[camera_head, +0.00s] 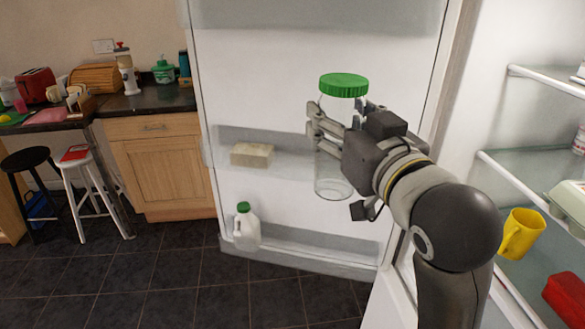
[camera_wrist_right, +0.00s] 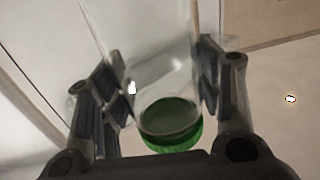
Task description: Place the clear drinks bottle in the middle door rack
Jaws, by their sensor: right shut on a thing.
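The clear drinks bottle (camera_head: 333,178) has a green lid and stands upright in my right gripper (camera_head: 335,128), in front of the open fridge door. The right gripper is shut on the bottle's upper body, below the lid. In the right wrist view the clear bottle (camera_wrist_right: 150,55) lies between both fingers, with its green lid toward the palm side. The middle door rack (camera_head: 290,170) is behind the bottle, with a pale block (camera_head: 252,155) at its left part. The gripper and bottle hide part of the rack's right side. My left gripper is not in view.
A milk jug (camera_head: 246,228) stands in the lower door rack (camera_head: 320,248). Fridge shelves at right hold a yellow mug (camera_head: 521,233), a red item (camera_head: 568,298) and a pale carton (camera_head: 570,203). A counter (camera_head: 150,99) and stools (camera_head: 88,180) stand at left.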

